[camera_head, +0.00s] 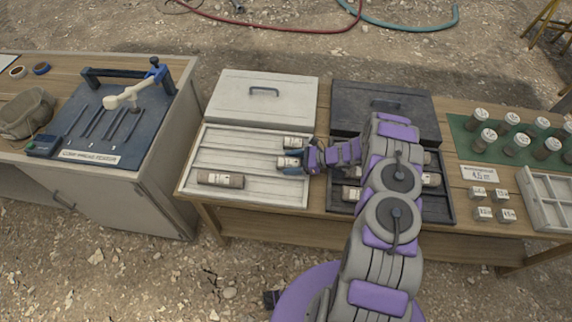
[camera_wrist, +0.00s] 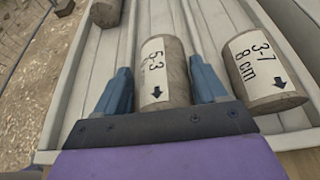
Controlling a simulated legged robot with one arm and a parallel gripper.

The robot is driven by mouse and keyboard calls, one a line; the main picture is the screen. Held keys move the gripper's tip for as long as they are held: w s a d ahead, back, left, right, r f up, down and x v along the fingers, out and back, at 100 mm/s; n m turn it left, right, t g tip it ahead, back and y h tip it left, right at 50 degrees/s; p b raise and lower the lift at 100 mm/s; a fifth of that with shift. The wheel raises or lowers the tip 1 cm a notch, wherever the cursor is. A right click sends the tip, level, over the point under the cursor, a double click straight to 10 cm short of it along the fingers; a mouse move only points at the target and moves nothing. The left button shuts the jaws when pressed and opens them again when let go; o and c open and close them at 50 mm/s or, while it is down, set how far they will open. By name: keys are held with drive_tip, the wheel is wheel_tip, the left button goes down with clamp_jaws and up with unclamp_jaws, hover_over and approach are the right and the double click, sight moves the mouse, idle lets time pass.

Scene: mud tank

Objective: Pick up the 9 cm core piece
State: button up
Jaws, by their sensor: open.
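My gripper (camera_head: 295,163) reaches into the white tray (camera_head: 250,196) in the head view. In the wrist view my gripper's two blue fingers (camera_wrist: 165,78) are apart, one on each side of a grey-brown core piece (camera_wrist: 170,55). This piece has a white label reading about "5-3" with a down arrow; its length line is too blurred to read. It lies in a tray groove, and contact with the fingers cannot be told. To its right lies a core labelled "3-7, 8 cm" (camera_wrist: 256,65). A longer core (camera_head: 220,180) lies at the tray's left; its end shows in the wrist view (camera_wrist: 106,12).
The white lid (camera_head: 262,97) lies behind the tray. A dark tray (camera_head: 437,210) with more cores stands right, partly behind my arm, with its dark lid (camera_head: 350,112). A green mat (camera_head: 462,135) holds several short cylinders. A separate bench with tools (camera_head: 122,140) stands left.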

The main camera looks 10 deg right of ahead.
drive_tip(key=shift+d, duration=1.15)
drive_tip(key=c, duration=0.6)
drive_tip(key=shift+a, duration=0.8)
drive_tip(key=c, duration=0.6)
